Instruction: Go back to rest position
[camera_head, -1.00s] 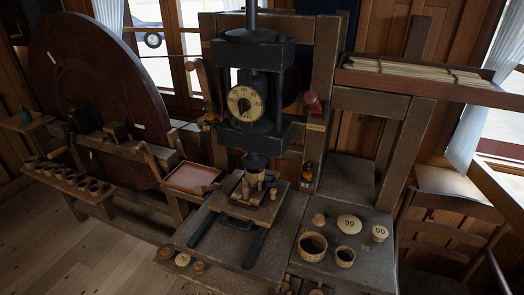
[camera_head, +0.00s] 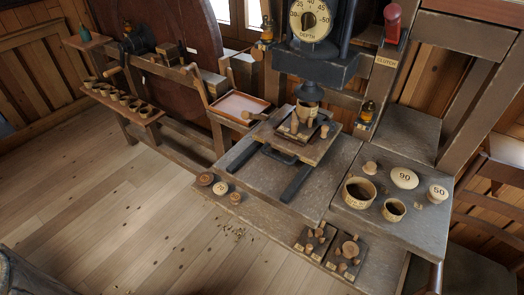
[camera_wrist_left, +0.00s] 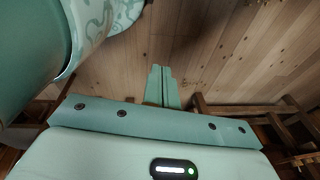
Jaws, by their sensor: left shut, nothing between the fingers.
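My left gripper (camera_wrist_left: 162,88) shows in the left wrist view, its two pale green fingers together with nothing between them. It points over bare wooden floor and touches nothing that I can see. Neither gripper shows in the head view. My right gripper is in no view.
A rack of small cups (camera_head: 122,102) stands left. Wooden furniture (camera_wrist_left: 235,108) shows right in the wrist view.

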